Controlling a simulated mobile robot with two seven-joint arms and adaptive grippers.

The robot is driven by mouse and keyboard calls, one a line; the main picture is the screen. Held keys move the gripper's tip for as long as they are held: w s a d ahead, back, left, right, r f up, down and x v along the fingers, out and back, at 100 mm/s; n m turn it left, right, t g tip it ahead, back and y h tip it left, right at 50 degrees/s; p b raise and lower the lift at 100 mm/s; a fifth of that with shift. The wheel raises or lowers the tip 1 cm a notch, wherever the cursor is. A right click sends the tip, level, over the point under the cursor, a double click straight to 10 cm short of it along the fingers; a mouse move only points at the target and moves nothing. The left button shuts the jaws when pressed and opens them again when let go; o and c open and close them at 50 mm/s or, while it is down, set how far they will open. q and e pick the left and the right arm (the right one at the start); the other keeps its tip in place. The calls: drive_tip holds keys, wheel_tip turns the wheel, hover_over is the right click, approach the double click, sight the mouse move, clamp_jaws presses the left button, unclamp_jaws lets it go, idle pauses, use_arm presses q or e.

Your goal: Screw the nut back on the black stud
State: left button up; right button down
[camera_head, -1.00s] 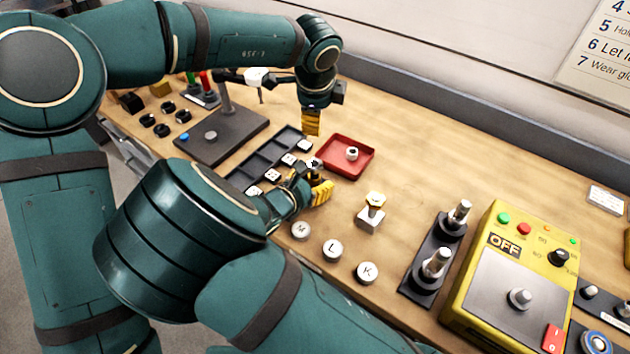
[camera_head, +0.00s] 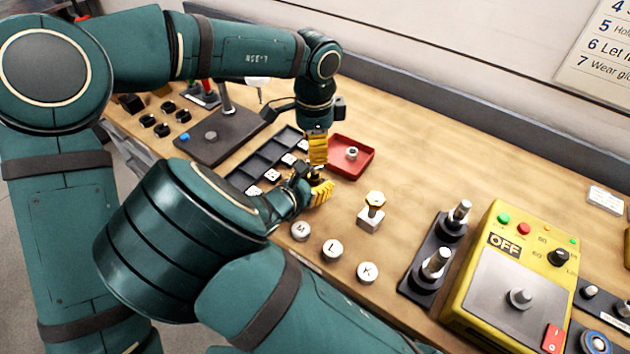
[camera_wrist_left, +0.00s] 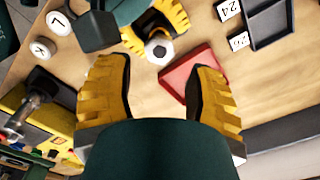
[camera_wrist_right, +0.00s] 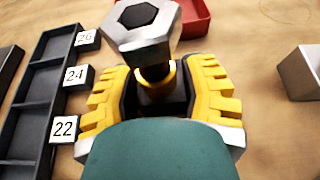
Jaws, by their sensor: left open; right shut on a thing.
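My right gripper (camera_head: 321,188) is shut on the black stud (camera_wrist_right: 155,88), which stands up between its yellow fingers (camera_wrist_right: 160,105). A silver hex nut (camera_wrist_right: 144,30) with a dark centre sits at the stud's top. The nut also shows in the left wrist view (camera_wrist_left: 158,48), just beyond the left fingertips. My left gripper (camera_head: 318,158) is open, pointing down directly above the right one. In the left wrist view its fingers (camera_wrist_left: 158,80) are wide apart with nothing between them. In the head view the nut is mostly hidden by the grippers.
A red tray (camera_head: 371,166) holding a small silver piece (camera_head: 352,153) is close to the right of the grippers. A black compartment tray (camera_head: 246,175) lies to the left.

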use_arm(q)
wheel_tip(320, 180, down, 6)
drive_tip(key=shift+r, duration=0.15)
idle(0.3)
clamp_jaws()
drive_tip(key=shift+o, duration=0.9)
unclamp_jaws()
drive_tip(key=shift+r, duration=2.35)
